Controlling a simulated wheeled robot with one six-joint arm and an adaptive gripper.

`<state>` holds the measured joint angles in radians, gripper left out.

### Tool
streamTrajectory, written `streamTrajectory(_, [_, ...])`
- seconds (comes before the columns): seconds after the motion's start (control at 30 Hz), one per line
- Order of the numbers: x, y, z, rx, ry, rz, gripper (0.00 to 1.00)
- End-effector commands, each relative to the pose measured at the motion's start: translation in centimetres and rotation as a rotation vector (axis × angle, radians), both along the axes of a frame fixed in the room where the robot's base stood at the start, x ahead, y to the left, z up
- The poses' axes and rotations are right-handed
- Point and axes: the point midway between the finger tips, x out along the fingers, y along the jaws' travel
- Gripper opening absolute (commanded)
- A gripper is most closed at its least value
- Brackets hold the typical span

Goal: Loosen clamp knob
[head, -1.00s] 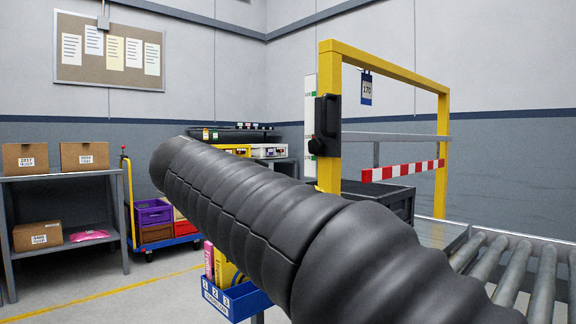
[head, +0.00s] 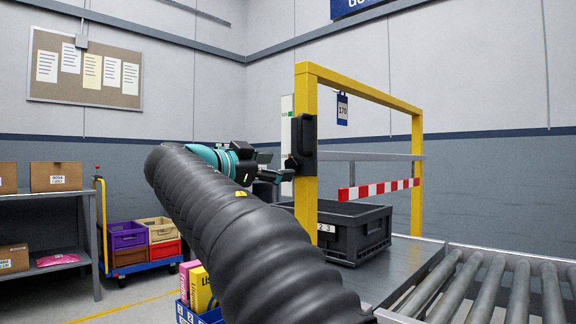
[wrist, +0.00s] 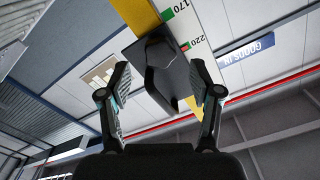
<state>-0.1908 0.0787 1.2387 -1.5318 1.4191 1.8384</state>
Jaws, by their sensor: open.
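The black clamp (head: 304,135) sits on the near yellow post of the gate frame, beside a white scale strip. Its small knob (head: 291,163) shows at the clamp's lower left, partly hard to tell from my gripper. In the wrist view the dark clamp (wrist: 168,78) is ahead, between the lines of my two fingers; the knob cannot be told apart from its body there. My gripper (wrist: 160,72) is open, with a finger on each side and clear gaps to the clamp. In the head view my gripper (head: 273,173) is just left of the clamp.
A red-and-white bar (head: 378,189) hangs inside the yellow frame (head: 365,88). A dark grey crate (head: 345,235) stands beneath, by the roller conveyor (head: 490,285). A cart (head: 147,266) with coloured bins and a shelf (head: 50,205) are at left.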

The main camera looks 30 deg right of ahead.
Motion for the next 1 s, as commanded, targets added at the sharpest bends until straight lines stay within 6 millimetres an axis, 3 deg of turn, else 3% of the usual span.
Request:
streamTrajectory(0.1, [0.6, -2.0, 0.0, 0.000, 0.001, -0.003, 0.64])
streamTrajectory(0.3, [1.4, -3.7, 0.0, 0.000, 0.001, -0.001, 0.64])
streamTrajectory(0.67, [1.6, -4.2, 0.0, 0.000, 0.000, 0.001, 0.64])
streamTrajectory(0.7, [1.6, -4.2, 0.0, 0.000, 0.000, 0.001, 0.61])
streamTrajectory(0.93, [1.6, -4.2, 0.0, 0.000, 0.000, 0.001, 0.04])
streamTrajectory(1.0, [1.6, -4.2, 0.0, 0.000, 0.000, 0.001, 0.04])
